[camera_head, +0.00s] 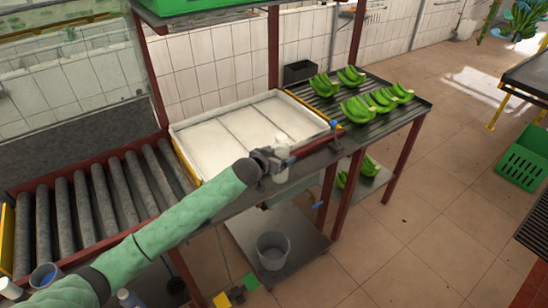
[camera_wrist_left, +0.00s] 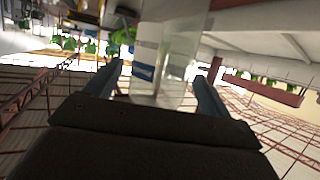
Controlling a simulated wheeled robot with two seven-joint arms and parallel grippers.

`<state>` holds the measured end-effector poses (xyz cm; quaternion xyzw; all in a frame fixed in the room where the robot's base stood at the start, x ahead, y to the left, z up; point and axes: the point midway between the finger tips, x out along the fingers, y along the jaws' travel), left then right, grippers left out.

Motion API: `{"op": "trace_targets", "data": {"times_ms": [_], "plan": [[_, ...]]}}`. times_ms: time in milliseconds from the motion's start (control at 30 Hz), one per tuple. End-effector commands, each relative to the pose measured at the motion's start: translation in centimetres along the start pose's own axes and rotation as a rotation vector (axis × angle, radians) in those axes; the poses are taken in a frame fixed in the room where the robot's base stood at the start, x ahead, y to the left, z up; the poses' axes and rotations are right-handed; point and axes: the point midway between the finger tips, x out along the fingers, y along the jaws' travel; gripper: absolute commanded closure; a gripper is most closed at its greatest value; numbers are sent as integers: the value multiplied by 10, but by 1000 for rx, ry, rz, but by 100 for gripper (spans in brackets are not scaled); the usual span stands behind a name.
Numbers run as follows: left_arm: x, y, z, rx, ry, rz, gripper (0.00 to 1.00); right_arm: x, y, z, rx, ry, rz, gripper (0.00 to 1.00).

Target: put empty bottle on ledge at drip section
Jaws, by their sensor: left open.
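A pale translucent bottle (camera_head: 281,174) with a white top stands at the front edge of the white tray section, partly hidden by my left gripper (camera_head: 284,158). In the left wrist view the clear bottle (camera_wrist_left: 178,70), with a white and blue label, is between the two spread fingers of the gripper (camera_wrist_left: 160,82). The fingers are open, and contact with the bottle cannot be told. The bottle appears to be at the grey ledge (camera_head: 225,203) along the tray's front. My right gripper is out of view.
A shallow white tray (camera_head: 232,132) lies behind the gripper. Green banana bunches (camera_head: 376,100) rest on the ribbed rack to the right. Rollers (camera_head: 100,205) are on the left. A grey bucket (camera_head: 272,250) stands on the lower shelf.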

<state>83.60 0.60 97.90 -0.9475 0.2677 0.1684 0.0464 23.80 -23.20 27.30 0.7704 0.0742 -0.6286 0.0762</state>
Motion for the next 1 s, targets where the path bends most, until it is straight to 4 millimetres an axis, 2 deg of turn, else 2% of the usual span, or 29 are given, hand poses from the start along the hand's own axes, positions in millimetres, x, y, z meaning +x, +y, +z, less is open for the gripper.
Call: {"op": "trace_targets", "data": {"times_ms": [133,300,500,700,1000], "plan": [[-12,-1,1,0,1,0,18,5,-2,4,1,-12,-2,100],[-41,0,2,0,1,0,18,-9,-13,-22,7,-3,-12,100],[-77,0,2,0,1,0,18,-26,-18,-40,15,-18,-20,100],[-106,0,1,0,1,0,18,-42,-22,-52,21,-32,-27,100],[-121,-1,-2,0,1,-1,18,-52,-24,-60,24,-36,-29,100]]}}
